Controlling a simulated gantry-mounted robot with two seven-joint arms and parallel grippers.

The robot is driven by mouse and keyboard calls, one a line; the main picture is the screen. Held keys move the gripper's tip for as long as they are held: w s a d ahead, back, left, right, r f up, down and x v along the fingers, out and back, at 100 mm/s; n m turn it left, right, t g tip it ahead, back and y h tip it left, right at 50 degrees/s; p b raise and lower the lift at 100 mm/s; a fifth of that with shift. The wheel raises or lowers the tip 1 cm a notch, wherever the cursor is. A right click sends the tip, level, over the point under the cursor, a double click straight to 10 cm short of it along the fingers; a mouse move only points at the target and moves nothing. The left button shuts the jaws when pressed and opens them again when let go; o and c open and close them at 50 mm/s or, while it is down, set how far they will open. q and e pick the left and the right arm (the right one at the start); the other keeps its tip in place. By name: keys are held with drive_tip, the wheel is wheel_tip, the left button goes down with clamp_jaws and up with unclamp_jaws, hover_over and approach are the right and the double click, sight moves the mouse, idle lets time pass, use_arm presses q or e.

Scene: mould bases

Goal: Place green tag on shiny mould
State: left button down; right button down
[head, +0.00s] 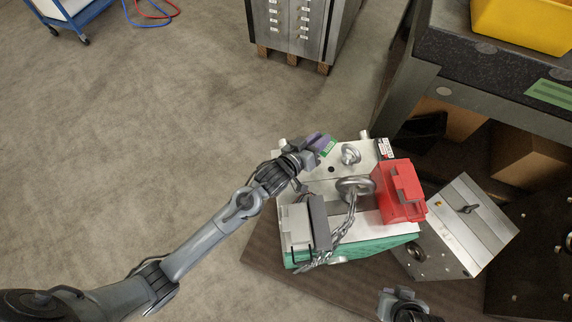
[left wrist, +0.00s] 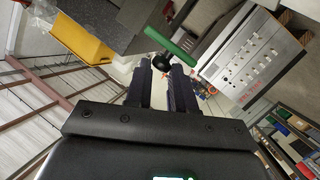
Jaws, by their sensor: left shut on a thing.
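My left gripper (head: 318,142) is shut on the green tag (head: 329,148), at the far left corner of a silver mould base (head: 350,222) with an eyebolt and chain on top. Whether the tag touches the metal is unclear. In the left wrist view the tag (left wrist: 172,44) is a green strip with a dark round part, at the tips of my left gripper (left wrist: 163,62). A second bright metal mould (head: 470,222) lies tilted at the right. I cannot tell which mould is the shiny one. Part of my right gripper (head: 402,304) shows at the bottom edge, its jaws unclear.
A red box (head: 398,190) and a grey block (head: 297,228) sit on the silver mould. A dark workbench (head: 495,85) with a yellow bin (head: 525,22) stands at the right. A drawer cabinet (head: 298,30) stands behind.

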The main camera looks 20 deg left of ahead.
use_arm(q)
drive_tip(key=s+a+f+b, duration=0.1)
drive_tip(key=a+f, duration=0.1)
drive_tip(key=s+a+f+b, duration=0.1)
drive_tip(key=s+a+f, duration=0.1)
drive_tip(key=a, duration=0.1)
drive_tip(key=s+a+f+b, duration=0.1)
drive_tip(key=s+a+f, duration=0.1)
drive_tip(key=a, duration=0.1)
drive_tip(key=shift+s+a, duration=0.15)
drive_tip(key=shift+s, duration=0.1)
wheel_tip(320, 180, down, 4)
drive_tip(key=shift+f+b, duration=0.1)
drive_tip(key=shift+b, duration=1.1)
drive_tip(key=shift+f, duration=0.1)
drive_tip(key=c, duration=1)
unclamp_jaws()
drive_tip(key=shift+o, duration=0.2)
